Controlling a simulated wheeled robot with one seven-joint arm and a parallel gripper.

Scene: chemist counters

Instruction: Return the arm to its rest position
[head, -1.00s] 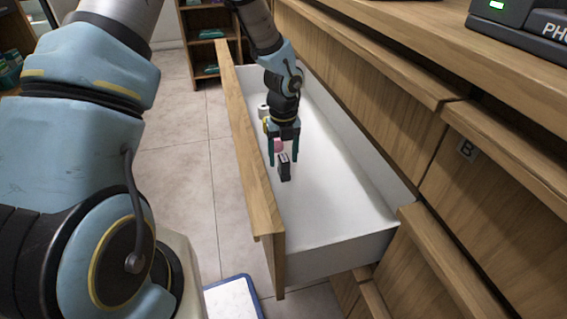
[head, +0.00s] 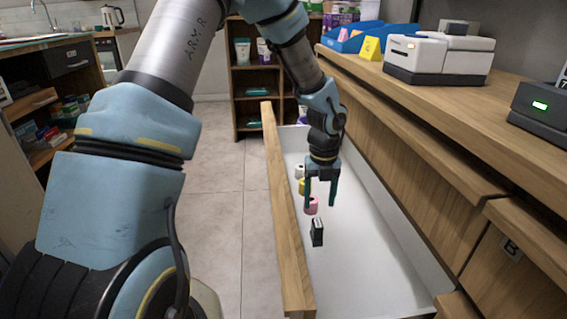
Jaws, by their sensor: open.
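My gripper (head: 320,204) hangs pointing down over the open drawer, its two dark green fingers apart with nothing held between them. The wooden drawer (head: 289,222) has a white inside. In it stand a small black box (head: 317,232), a pink item (head: 312,206) just behind the gripper's left finger, a yellow item (head: 302,186) partly hidden by the gripper, and a white item (head: 299,171) farther back. The gripper is above and beyond the black box, apart from it.
The counter (head: 470,120) runs along the right, with a white printer (head: 440,58), a dark device (head: 540,112), a yellow sign (head: 370,48) and blue bins (head: 355,36). A shelf (head: 255,80) stands at the back. The tiled floor (head: 215,220) left of the drawer is clear.

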